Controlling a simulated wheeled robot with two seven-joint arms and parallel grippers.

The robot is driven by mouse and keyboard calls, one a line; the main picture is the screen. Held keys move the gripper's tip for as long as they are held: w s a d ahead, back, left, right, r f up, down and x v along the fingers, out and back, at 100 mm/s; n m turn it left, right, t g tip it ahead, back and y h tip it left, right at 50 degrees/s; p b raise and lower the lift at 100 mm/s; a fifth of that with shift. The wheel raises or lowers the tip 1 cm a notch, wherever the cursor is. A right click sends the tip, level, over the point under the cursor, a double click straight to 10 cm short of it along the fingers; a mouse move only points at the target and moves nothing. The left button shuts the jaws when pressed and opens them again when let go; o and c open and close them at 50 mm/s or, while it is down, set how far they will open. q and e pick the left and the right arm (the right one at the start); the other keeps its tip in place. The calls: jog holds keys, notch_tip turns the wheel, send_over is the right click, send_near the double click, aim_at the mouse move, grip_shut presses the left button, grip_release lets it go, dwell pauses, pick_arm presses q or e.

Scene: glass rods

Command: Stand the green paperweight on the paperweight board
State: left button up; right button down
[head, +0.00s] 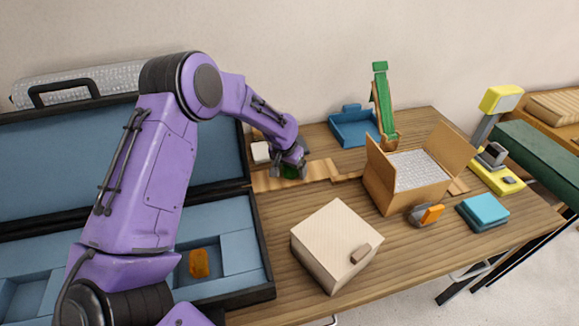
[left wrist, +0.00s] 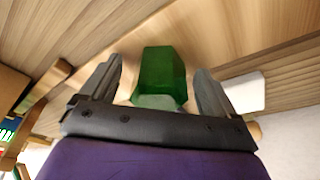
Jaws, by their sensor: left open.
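The green paperweight (left wrist: 162,75) stands out between the two fingers of my left gripper (left wrist: 160,90) in the left wrist view. The fingers are open, with a gap showing on both sides of it. In the head view only a little of the paperweight (head: 289,173) shows under the left gripper (head: 290,165); the rest is hidden. The left gripper points down over a pale wooden board (head: 318,172) at the back left of the table, which looks like the paperweight board. Whether the paperweight rests fully on it I cannot tell. My right gripper is not in view.
A white block (head: 260,152) is close beside the left gripper. An open blue case (head: 222,213) with an orange piece (head: 200,263) lies left. A pale box (head: 335,240), an open carton (head: 400,197), a blue tray (head: 352,130) and a green slide (head: 383,100) stand right.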

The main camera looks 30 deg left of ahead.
pick_arm(q)
jog(key=b+v, duration=0.1)
jog(key=v, duration=1.1)
jog(key=shift+r, duration=0.1)
